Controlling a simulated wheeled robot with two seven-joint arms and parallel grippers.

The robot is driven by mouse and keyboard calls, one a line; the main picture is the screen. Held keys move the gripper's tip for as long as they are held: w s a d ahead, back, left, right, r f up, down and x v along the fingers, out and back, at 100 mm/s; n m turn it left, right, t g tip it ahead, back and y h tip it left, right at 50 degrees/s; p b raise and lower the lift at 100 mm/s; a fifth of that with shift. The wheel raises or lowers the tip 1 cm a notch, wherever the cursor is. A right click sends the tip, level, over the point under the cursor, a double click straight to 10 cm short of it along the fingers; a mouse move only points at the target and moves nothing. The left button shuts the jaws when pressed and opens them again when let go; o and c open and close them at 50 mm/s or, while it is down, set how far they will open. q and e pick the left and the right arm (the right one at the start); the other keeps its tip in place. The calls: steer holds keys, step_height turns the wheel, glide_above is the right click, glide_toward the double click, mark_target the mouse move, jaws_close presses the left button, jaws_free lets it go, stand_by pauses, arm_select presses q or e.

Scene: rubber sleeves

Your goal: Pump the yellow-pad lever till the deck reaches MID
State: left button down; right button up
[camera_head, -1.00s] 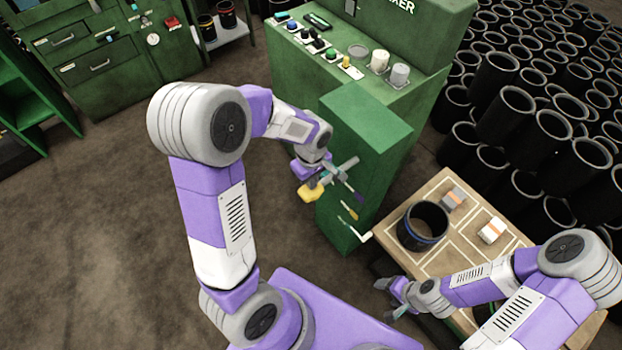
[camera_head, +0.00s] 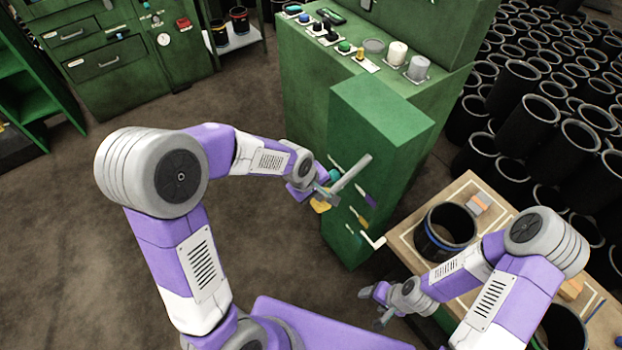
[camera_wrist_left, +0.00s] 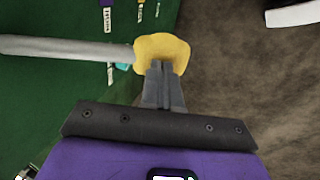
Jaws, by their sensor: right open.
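The yellow pad (camera_head: 320,206) is at the near end of the grey lever bar (camera_head: 352,173), beside the green pump housing (camera_head: 375,130). The bar slopes down from the housing toward the pad. In the left wrist view the yellow pad (camera_wrist_left: 163,50) and grey bar (camera_wrist_left: 70,48) show clearly. My left gripper (camera_wrist_left: 162,75) has its fingers together at the pad, overlapping its edge; the pad is wider than the fingers. In the head view my left gripper (camera_head: 325,194) partly covers the pad. My right gripper (camera_head: 378,305) is open and empty, low beside the wooden table.
Small markers, one purple (camera_head: 367,194), and a white crank (camera_head: 373,242) are on the housing's side. The green control console (camera_head: 310,75) stands behind. A wooden table (camera_head: 405,242) with a black sleeve (camera_head: 446,232) is at right. Floor (camera_head: 60,220) at left is clear.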

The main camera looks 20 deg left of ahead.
arm_select(q)
steer(key=shift+d+f, duration=0.15)
steer(key=shift+f, duration=0.5)
steer(key=shift+s+f+b, duration=0.25)
steer(key=shift+b, duration=0.1)
steer(key=p+v, duration=0.3)
steer(key=v, duration=0.1)
steer(key=shift+r, duration=0.25)
steer(key=s+a+p+v, duration=0.1)
steer(key=p+v, duration=0.2)
steer(key=v, duration=0.7)
steer(key=shift+s+a+f+p, duration=0.2)
steer(key=shift+f+p, duration=0.1)
steer(key=shift+f, duration=0.05)
